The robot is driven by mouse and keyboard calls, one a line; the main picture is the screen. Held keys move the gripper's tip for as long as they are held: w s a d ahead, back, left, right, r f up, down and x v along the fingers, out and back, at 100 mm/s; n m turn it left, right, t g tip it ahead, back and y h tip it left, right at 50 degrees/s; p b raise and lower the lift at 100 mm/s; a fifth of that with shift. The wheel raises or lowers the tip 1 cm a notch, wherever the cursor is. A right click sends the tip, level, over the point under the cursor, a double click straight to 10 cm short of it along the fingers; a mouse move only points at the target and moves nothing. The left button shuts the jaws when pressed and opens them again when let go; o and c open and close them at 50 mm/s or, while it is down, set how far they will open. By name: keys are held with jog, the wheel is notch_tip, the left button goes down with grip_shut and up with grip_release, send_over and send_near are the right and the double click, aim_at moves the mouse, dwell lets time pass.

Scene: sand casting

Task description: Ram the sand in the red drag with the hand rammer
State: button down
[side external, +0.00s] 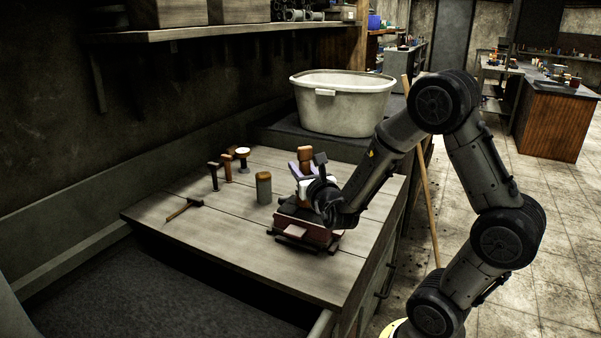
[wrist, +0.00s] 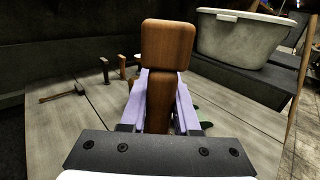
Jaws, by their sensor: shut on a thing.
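The hand rammer (wrist: 169,45) has a brown wooden block at its top and a wooden shaft. My gripper (wrist: 165,106) is shut on its shaft between pale purple fingers, and the rammer looks upright in the wrist view. The rammer's top (side external: 305,154) also shows in the side view. The red drag (side external: 296,232) sits on the wooden bench at its right part, with my gripper above it. The rammer's lower end and the sand in the drag are hidden by my gripper and wrist, so I cannot tell whether the rammer touches the sand.
A wooden bench top (side external: 230,262) bears a grey cylinder with a brown top (side external: 264,188) left of the drag. Several small tools (side external: 228,168) stand further back left, and a hammer-like tool (side external: 184,208) lies flat. A white tub (side external: 343,102) stands behind. The bench's front left is clear.

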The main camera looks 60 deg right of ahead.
jog(key=w, duration=0.4)
dwell(0.5)
jog(key=shift+f, duration=1.35)
jog(key=shift+s+f, duration=0.1)
jog(key=shift+f, duration=0.05)
notch_tip(320, 180, up, 3)
jog(key=shift+r, duration=0.1)
